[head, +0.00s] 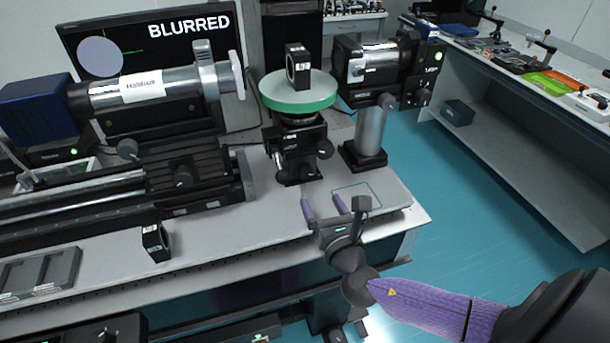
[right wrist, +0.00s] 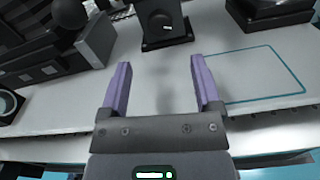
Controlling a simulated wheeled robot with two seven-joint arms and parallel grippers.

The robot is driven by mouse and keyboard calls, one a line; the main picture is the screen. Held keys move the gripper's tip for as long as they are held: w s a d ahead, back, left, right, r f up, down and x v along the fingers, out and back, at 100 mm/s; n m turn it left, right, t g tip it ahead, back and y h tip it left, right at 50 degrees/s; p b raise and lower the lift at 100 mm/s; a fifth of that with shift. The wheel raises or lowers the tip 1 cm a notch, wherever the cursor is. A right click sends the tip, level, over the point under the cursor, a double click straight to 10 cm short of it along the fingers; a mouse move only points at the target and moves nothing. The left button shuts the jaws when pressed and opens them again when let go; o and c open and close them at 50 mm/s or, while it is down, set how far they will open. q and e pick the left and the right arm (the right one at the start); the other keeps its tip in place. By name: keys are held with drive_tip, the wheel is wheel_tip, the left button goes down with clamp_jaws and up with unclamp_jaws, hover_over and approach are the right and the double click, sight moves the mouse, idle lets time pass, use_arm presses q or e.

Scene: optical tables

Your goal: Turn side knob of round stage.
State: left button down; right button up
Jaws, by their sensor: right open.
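The round stage (head: 298,104) has a pale top with a green rim and sits on a black mount on the optical table. Black knobs stick out low on its mount, one on the right side (head: 325,149) and one toward the front left (head: 281,160). A small black framed optic (head: 298,66) stands on the disc. My right gripper (head: 323,204) is open and empty, in front of and below the mount, apart from the knobs. In the right wrist view, its purple fingers (right wrist: 161,65) point toward the black mount base (right wrist: 166,34); the disc is out of view. My left gripper is not in view.
A laser on a post (head: 371,130) stands right of the stage. A long lens tube (head: 150,88) and rail stage (head: 185,170) stand left. A monitor (head: 150,45) reads "BLURRED". A small framed optic (head: 156,243) stands near the front edge. An outlined square (head: 358,194) is empty.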

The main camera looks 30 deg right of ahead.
sight(307, 174)
drive_tip(key=b+x, duration=0.1)
drive_tip(key=x, duration=0.6)
drive_tip(key=shift+w+d+f, duration=0.1)
drive_tip(key=shift+w, duration=0.25)
drive_tip(key=shift+w+d+b, duration=0.15)
drive_tip(key=shift+w+b, duration=0.2)
drive_tip(key=shift+w, duration=0.2)
clamp_jaws()
